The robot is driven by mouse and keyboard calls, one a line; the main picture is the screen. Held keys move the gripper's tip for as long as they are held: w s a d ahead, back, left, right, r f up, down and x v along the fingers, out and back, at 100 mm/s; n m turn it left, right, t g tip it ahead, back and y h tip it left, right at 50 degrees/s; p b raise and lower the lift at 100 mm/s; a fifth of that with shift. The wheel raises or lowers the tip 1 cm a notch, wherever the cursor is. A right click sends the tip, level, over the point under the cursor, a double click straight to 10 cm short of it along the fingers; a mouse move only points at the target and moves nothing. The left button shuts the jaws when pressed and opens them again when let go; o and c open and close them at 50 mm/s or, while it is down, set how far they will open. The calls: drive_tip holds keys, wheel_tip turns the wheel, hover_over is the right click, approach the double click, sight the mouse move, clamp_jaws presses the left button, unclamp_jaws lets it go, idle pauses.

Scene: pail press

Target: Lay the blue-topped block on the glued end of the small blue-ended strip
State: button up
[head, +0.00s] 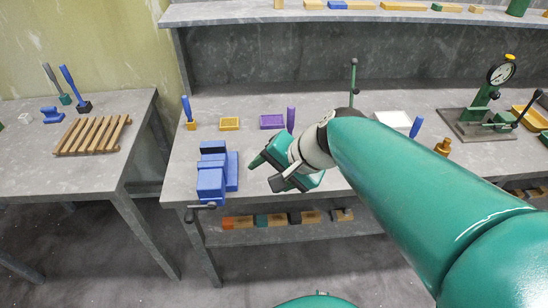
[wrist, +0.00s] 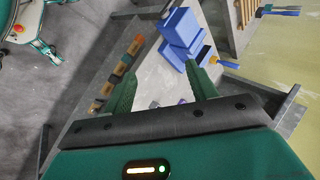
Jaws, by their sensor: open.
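My gripper (head: 268,172) is open and empty, over the front of the bench, just right of the blue vise. In the wrist view its two green fingers (wrist: 160,74) stand wide apart with nothing between them. A wooden strip with a blue end (head: 338,5) lies on the high shelf at the back; glue on it cannot be made out. Several wooden blocks with coloured ends lie on the shelf under the bench; one at its right has a dark, possibly blue end (head: 342,215). I cannot tell which is the blue-topped block.
The blue vise (head: 212,175) stands at the bench's front left. A dial press (head: 486,110) stands at right. A side table (head: 62,178) holds a slatted wooden rack (head: 92,135). The bench's front middle is partly clear.

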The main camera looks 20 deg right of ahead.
drive_tip(key=s+d+r+n+h, duration=0.1)
drive_tip(key=s+n+h, duration=0.3)
drive_tip(key=n, duration=0.5)
drive_tip(key=s+r, duration=0.1)
drive_tip(key=s, duration=0.1)
drive_tip(key=shift+s+r+h, duration=0.2)
drive_tip(key=shift+s+h, duration=0.15)
drive_tip(key=shift+h, duration=0.05)
drive_tip(key=shift+d, duration=0.2)
